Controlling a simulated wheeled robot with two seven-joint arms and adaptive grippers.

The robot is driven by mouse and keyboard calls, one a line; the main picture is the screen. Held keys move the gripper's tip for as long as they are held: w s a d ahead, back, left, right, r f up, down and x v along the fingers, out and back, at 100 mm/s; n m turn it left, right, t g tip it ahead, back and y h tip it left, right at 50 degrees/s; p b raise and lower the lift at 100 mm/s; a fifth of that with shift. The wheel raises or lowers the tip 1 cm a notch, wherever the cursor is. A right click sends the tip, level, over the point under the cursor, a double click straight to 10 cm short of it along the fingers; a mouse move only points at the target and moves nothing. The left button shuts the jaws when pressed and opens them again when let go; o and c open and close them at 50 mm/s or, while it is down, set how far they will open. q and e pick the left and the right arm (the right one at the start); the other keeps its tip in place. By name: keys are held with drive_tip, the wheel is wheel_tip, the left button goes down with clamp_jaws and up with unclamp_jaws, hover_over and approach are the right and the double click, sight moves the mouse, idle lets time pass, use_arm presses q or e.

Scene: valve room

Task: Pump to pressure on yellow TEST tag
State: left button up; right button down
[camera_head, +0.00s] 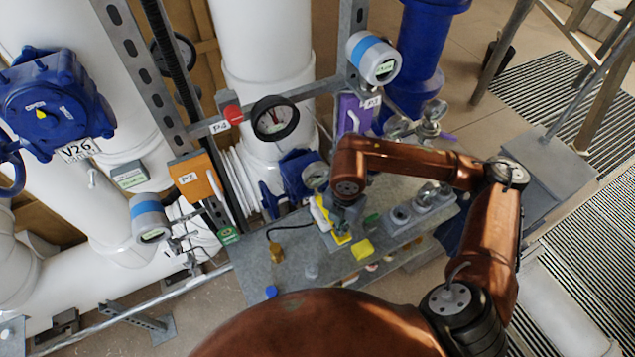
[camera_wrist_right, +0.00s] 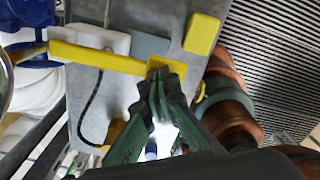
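A hand pump with a pale body (camera_wrist_right: 95,38) and a long yellow lever (camera_wrist_right: 100,58) sits on the grey bench. In the head view its yellow lever (camera_head: 322,214) is partly hidden by my right arm. My right gripper (camera_wrist_right: 163,78) has its green fingertips close together at the lever's yellow end and appears closed on it. In the head view the right gripper (camera_head: 345,222) is small and partly hidden. No readable TEST tag shows. My left gripper is not in view.
A yellow block (camera_head: 362,249) lies on the bench (camera_head: 262,272), with a dark hose and brass fitting (camera_head: 275,252) to its left. An orange P2 box (camera_head: 195,178), a purple box (camera_head: 354,113) and blue V26 valve (camera_head: 55,105) surround the bench. Steel fittings (camera_head: 425,195) stand right.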

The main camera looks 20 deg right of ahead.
drive_tip(key=shift+r+p, duration=1.5)
drive_tip(key=shift+r, duration=1.05)
wheel_tip(320, 180, up, 4)
drive_tip(key=shift+p, duration=1.1)
